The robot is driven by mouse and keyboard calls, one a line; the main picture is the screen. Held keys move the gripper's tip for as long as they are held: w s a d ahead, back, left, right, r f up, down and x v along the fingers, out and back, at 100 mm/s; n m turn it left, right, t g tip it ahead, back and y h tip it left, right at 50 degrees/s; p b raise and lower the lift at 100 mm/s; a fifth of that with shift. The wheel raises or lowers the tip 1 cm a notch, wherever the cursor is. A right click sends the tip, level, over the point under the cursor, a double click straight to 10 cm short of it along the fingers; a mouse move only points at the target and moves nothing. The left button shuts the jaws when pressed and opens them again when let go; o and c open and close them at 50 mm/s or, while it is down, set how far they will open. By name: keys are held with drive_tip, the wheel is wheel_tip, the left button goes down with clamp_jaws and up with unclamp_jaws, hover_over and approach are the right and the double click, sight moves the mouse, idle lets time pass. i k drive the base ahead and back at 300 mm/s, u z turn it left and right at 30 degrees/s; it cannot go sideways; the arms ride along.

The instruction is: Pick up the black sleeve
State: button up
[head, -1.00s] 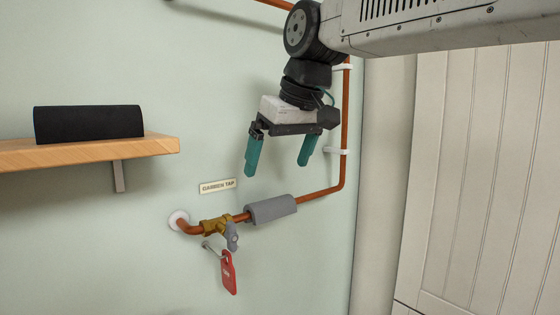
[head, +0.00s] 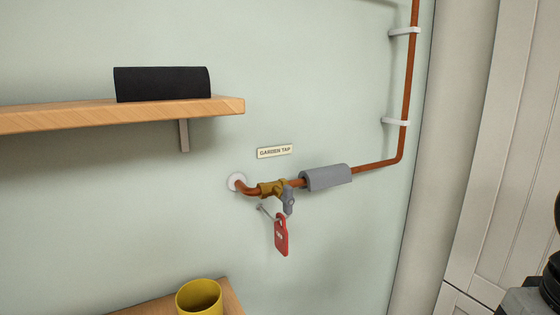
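The black sleeve (head: 162,84) lies on its side on the wooden shelf (head: 170,111) at the upper left. It looks like a rounded dark tube with its long side facing me, and nothing touches it from above. Only a small part of my arm shows at the lower right edge, far from the sleeve. The fingers of my gripper are outside the picture, so their opening is hidden.
A copper pipe (head: 408,75) with a grey sleeve (head: 326,177) runs along the wall to a brass tap (head: 271,188). A yellow cup (head: 199,297) stands on a lower wooden surface (head: 233,297). The wall before the shelf is clear.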

sight(133, 84)
drive_tip(key=u, duration=1.3)
